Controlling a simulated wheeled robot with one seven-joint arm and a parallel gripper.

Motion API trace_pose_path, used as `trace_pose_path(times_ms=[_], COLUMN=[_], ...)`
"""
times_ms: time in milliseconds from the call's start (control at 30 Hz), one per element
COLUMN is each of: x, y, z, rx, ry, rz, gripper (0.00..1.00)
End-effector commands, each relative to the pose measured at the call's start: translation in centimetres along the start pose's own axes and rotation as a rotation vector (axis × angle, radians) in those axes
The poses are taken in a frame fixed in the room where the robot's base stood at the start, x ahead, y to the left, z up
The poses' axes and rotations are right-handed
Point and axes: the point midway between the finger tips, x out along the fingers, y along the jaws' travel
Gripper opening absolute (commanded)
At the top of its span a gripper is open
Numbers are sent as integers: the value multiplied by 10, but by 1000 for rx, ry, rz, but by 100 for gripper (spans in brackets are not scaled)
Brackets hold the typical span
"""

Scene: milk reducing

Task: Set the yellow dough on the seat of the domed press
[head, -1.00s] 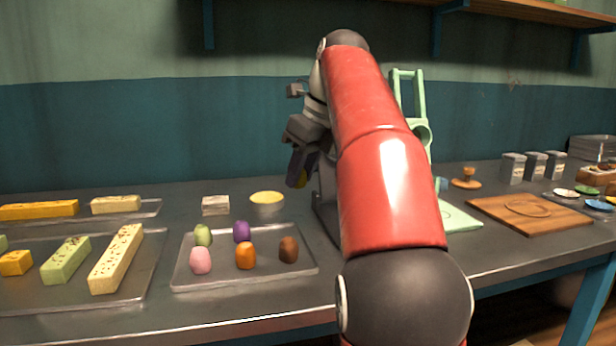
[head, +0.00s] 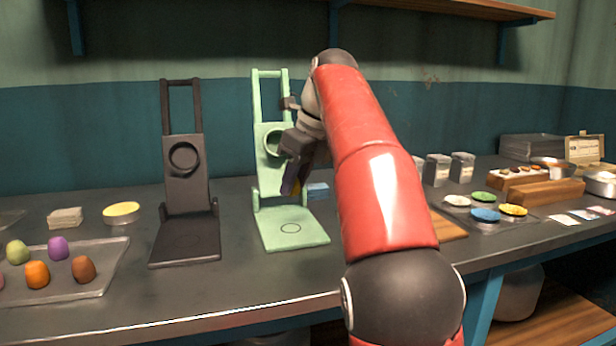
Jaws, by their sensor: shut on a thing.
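My gripper (head: 291,178) hangs at mid-picture, pointing down, in front of the right side of the light green press. It is shut on the yellow dough (head: 296,188), of which only a small yellow patch shows between the dark fingers. The light green press (head: 310,234) stands open, with a flat base marked with a circle and a raised plate with a round ring. A dark press (head: 188,246), also open, stands to its left. I cannot tell which of the two is the domed press. The dough is held in the air, above the green press's base in the picture.
A tray (head: 112,277) of coloured dough lumps lies at left, with a yellow disc (head: 121,212) behind it. A blue block (head: 318,191) sits behind the green press. My arm covers part of a wooden board (head: 450,226). Canisters (head: 437,170) and small coloured dishes (head: 486,214) stand at right.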

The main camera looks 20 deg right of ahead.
Motion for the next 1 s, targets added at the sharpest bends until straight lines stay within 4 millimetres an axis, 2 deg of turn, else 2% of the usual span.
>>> trace_pose_path(times_ms=[600, 1000], x=[51, 60], y=[1, 0], z=[-22, -25], rx=[0, 0], ry=[1, 0], rz=[0, 0], gripper=[8, 8])
